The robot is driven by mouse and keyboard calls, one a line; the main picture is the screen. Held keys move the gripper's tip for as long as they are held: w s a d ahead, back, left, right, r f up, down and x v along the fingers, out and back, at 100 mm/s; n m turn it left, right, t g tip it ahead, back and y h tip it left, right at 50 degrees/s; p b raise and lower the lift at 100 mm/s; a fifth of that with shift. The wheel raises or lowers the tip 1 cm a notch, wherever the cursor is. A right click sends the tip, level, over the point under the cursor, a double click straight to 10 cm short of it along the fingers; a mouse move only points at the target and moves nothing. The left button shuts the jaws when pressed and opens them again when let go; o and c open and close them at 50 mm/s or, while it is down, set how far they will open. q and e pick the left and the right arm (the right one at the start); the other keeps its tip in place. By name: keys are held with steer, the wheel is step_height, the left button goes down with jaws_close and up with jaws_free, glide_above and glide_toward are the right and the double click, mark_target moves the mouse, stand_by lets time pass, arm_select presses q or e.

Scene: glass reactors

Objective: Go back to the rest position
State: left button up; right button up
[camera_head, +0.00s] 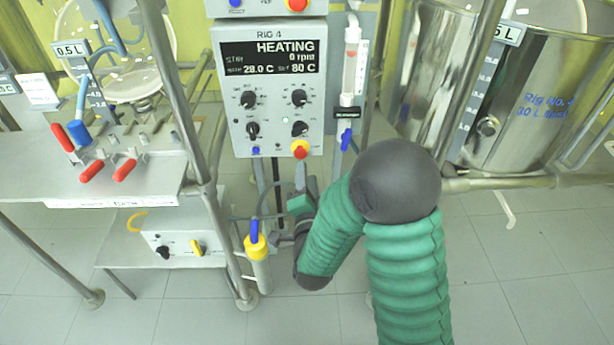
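My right arm comes in from the lower right, with green bellows sleeves and a dark rounded elbow. It bends down and to the left. My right gripper (300,206) is small and partly hidden by the arm, below the control box. I cannot tell whether its fingers are open or shut, and I see nothing clearly held in it. My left gripper is not in view.
A bench (85,180) with red-handled valves stands at left, above a lower shelf box (190,245). A yellow-topped tube (256,255) hangs near the gripper. A steel vessel (530,100) and its frame rail (530,181) are at right. Floor (530,270) at lower right is clear.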

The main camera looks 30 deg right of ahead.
steer(key=s+a+f+n+g+y, duration=0.2)
steer(key=a+f+n+g+y, duration=0.3)
steer(key=a+f+n+y, duration=0.5)
steer(key=s+a+f+n+g, duration=0.1)
steer(key=s+a+n+g, duration=0.1)
steer(key=s+n+g, duration=0.3)
steer(key=s+a+f+n+g, duration=0.2)
steer(key=s+n, duration=0.1)
steer(key=s, duration=0.5)
steer(key=w+r+p+v, duration=0.1)
steer(key=w+p+v, duration=0.2)
steer(key=p+v, duration=1.1)
steer(key=w+a+r+p+v, duration=0.1)
steer(key=w+p+v, duration=0.2)
steer(key=p+v, duration=1.2)
steer(key=shift+d+n+g+p, duration=0.3)
steer(key=shift+p, duration=0.3)
steer(key=shift+w+r, duration=0.1)
steer(key=shift+w, duration=0.1)
